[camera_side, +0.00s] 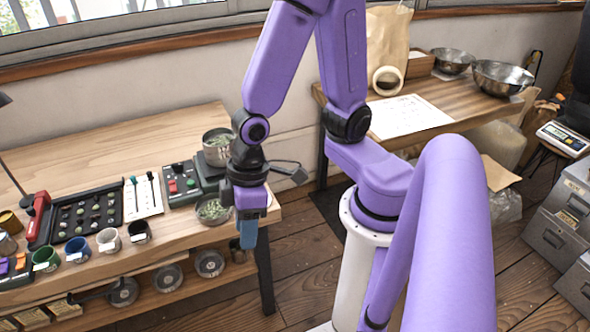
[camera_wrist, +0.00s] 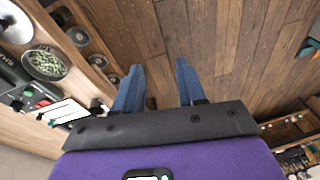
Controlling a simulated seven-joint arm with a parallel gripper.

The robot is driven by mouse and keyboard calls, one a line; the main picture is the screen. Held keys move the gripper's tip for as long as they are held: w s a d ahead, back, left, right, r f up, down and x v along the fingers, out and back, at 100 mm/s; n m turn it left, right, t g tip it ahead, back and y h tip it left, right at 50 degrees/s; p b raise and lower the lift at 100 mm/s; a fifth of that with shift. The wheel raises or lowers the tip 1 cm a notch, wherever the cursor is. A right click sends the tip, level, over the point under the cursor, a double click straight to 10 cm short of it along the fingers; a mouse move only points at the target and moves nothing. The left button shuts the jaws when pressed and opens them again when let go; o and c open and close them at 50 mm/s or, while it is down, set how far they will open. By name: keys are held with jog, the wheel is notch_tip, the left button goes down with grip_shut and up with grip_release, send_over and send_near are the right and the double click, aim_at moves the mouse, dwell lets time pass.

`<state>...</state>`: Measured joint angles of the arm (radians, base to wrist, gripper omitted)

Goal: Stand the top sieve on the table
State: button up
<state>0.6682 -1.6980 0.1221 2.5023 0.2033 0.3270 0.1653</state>
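A round metal sieve (camera_side: 217,150) with greenish beans sits at the back on a dark machine (camera_side: 208,173); I cannot tell whether it is one sieve or a stack. A second round sieve (camera_side: 211,211) with green beans stands near the table's front right corner; it also shows in the wrist view (camera_wrist: 45,63). My gripper (camera_side: 248,236) points down just right of this sieve, in front of the table edge. Its blue fingers (camera_wrist: 157,75) are apart in the wrist view, with only floor seen between them. My wrist hides part of the machine and table corner.
The wooden table (camera_side: 150,140) also holds a control box (camera_side: 182,184), a bean tray (camera_side: 88,213), a white card (camera_side: 143,195) and several small cups (camera_side: 109,241). Round metal pans (camera_side: 209,262) lie on the shelf below. Open floor (camera_side: 310,280) lies to the right.

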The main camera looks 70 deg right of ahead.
jog(key=s+d+r+n+h, duration=0.2)
jog(key=s+d+r+n, duration=0.2)
jog(key=s+d+r, duration=0.2)
jog(key=d+r, duration=0.2)
jog(key=d, duration=0.1)
jog(key=shift+n, duration=0.4)
